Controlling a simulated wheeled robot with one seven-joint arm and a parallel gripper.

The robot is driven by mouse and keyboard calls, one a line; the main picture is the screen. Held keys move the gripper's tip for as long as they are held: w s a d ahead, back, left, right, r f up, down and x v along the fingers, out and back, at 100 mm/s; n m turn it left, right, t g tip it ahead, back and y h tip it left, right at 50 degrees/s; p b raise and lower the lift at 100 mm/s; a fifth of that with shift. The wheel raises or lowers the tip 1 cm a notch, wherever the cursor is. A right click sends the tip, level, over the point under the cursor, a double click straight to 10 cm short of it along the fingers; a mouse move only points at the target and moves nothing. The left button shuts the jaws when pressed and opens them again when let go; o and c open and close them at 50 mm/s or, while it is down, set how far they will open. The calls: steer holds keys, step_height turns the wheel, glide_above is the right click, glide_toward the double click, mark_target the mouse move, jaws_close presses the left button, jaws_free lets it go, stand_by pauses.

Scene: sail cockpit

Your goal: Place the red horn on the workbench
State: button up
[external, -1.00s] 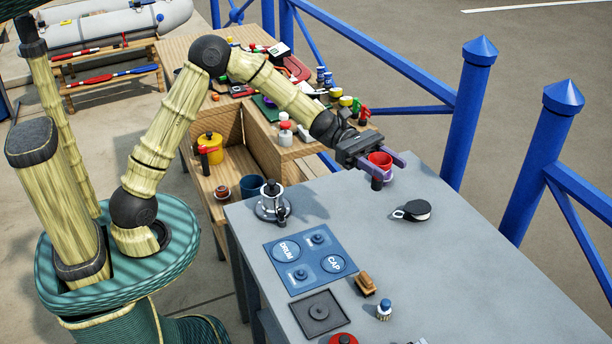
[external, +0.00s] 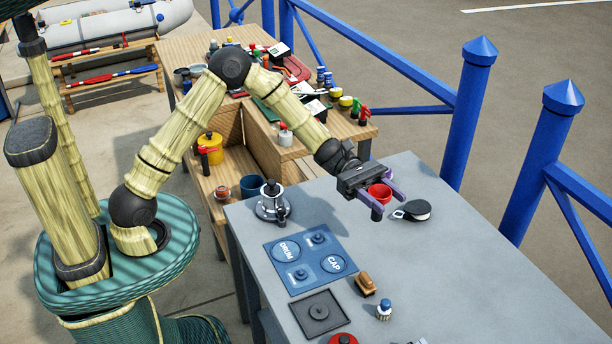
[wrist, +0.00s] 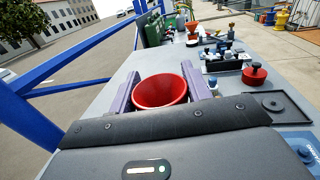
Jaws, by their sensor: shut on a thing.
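The red horn (external: 379,192) shows as a round red cup shape between the purple fingers of my gripper (external: 384,198). In the wrist view the horn (wrist: 160,91) opens towards the camera, with a purple finger on each side of it. My gripper is shut on the horn, at the far part of the grey workbench (external: 450,260). The horn is low over the bench top; I cannot tell whether its underside touches it. Its lower part is hidden by the fingers.
A black-and-white round block (external: 414,210) lies right beside the gripper. A silver winch-like part (external: 272,203) stands to the left, near a blue panel (external: 310,258). A brown brush (external: 365,284) and a blue-topped bottle (external: 384,309) stand nearer. The bench's right side is clear.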

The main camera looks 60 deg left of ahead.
step_height(320, 180, down, 5)
steer(key=shift+f, duration=0.1)
steer(key=shift+f, duration=1.9)
steer(key=shift+f+b, duration=0.15)
steer(key=shift+b, duration=0.2)
steer(key=o, duration=1)
steer(key=shift+o, duration=0.2)
steer(key=shift+a+r, duration=0.1)
steer(key=shift+r, duration=0.1)
steer(key=a, duration=0.4)
steer(key=s+a, duration=0.1)
steer(key=a, duration=0.6)
steer(key=shift+s+a, duration=0.4)
